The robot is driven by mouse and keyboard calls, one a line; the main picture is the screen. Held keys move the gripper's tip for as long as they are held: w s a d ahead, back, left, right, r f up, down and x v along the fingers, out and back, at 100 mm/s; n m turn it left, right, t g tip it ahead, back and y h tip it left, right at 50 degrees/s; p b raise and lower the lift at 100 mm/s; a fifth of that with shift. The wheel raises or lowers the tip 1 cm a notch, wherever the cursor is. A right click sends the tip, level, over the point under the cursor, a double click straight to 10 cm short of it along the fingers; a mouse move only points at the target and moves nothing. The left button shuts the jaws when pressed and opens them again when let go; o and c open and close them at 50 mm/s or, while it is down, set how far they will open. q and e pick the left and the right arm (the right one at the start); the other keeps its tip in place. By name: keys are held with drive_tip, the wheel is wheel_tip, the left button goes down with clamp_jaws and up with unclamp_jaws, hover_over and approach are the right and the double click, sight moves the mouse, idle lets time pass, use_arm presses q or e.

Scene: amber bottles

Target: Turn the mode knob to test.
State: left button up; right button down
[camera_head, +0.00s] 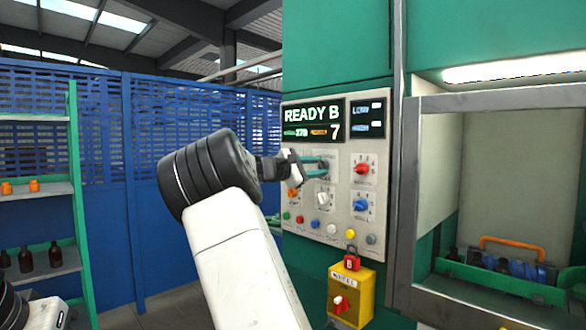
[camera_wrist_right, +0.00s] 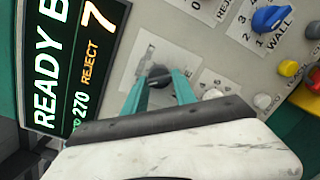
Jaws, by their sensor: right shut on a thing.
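The control panel (camera_head: 291,119) is a pale plate on a green machine. My right gripper (camera_head: 324,167) reaches its upper middle, its teal fingers closed around a dark knob. In the right wrist view the gripper (camera_wrist_right: 158,81) has one fingertip on each side of this dark knob (camera_wrist_right: 159,74), which sits on its own light label plate (camera_wrist_right: 180,61). The plate's lettering is too small to read, so I cannot tell the knob's setting. The fingers partly hide the knob. The display (camera_head: 313,115) reads READY B, 270 and REJECT 7. My left gripper is not in view.
Close by are a red knob (camera_head: 361,169), a blue knob (camera_head: 360,205), a white knob (camera_head: 323,199) and a row of coloured buttons. A yellow box (camera_head: 363,290) with a red knob hangs below. A bay with a green crate (camera_head: 500,283) lies right; shelves with bottles (camera_head: 55,254) stand left.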

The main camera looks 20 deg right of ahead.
drive_tip(key=m, duration=0.4)
drive_tip(key=shift+r, duration=0.2)
drive_tip(key=shift+m+y, duration=0.3)
drive_tip(key=shift+m, duration=1.1)
drive_tip(key=c, duration=1)
unclamp_jaws()
drive_tip(key=shift+c, duration=0.2)
drive_tip(key=v, duration=0.7)
drive_tip(key=shift+s+a, duration=0.2)
drive_tip(key=shift+a, duration=0.15)
